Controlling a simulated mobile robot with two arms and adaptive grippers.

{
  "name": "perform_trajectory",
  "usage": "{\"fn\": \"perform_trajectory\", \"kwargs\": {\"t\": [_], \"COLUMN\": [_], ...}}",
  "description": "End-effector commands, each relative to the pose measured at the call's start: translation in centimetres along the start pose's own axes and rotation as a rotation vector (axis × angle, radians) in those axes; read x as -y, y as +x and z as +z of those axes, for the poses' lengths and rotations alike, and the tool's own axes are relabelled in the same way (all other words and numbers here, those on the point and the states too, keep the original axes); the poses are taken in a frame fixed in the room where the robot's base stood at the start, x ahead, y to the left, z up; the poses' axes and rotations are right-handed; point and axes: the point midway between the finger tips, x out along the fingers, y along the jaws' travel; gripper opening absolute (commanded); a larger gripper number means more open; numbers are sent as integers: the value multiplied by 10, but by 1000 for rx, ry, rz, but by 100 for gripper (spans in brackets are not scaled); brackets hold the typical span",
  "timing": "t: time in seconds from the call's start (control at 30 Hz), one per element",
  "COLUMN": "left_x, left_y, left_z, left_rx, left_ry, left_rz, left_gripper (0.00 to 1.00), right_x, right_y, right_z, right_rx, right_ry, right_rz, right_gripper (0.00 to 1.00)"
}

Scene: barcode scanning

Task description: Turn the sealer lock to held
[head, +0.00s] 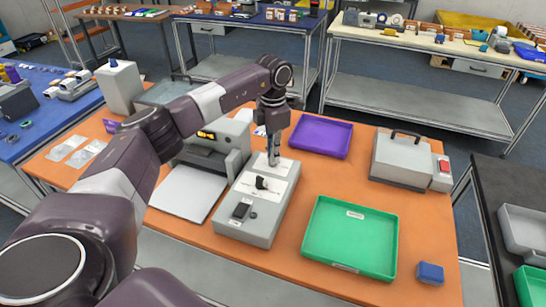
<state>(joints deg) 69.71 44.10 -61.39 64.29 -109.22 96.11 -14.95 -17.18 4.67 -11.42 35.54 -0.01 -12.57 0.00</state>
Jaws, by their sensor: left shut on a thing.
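A grey control box (237,225) stands in the middle of the orange table. On its top are a black pointer knob (262,183), a black rocker switch (240,210) and white label plates. My left gripper (274,159) points straight down at the far end of the box top. It is shut on a small part there, apparently the sealer lock, which the fingers mostly hide. I cannot read the lock's position. My right gripper is not in view.
A grey machine with an amber display (207,135) and a pale plate (188,193) stand left of the box. A purple tray (321,154), a green tray (350,232), a blue block (430,273) and a grey machine with a red button (405,162) are to the right.

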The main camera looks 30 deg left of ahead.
Motion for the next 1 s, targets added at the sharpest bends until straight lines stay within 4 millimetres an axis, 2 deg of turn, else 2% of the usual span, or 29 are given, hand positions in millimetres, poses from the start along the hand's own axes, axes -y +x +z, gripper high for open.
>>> {"fn": "perform_trajectory", "kwargs": {"t": [0.6, 1.0], "left_x": [-1, -1], "left_y": [-1, -1], "left_z": [0, 0], "left_rx": [2, 2], "left_ry": [562, 774], "left_rz": [3, 4], "left_gripper": [0, 0], "right_x": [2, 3], "right_y": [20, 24], "right_z": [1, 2], "right_rx": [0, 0], "right_ry": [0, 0], "right_rz": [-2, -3], "right_gripper": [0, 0]}}
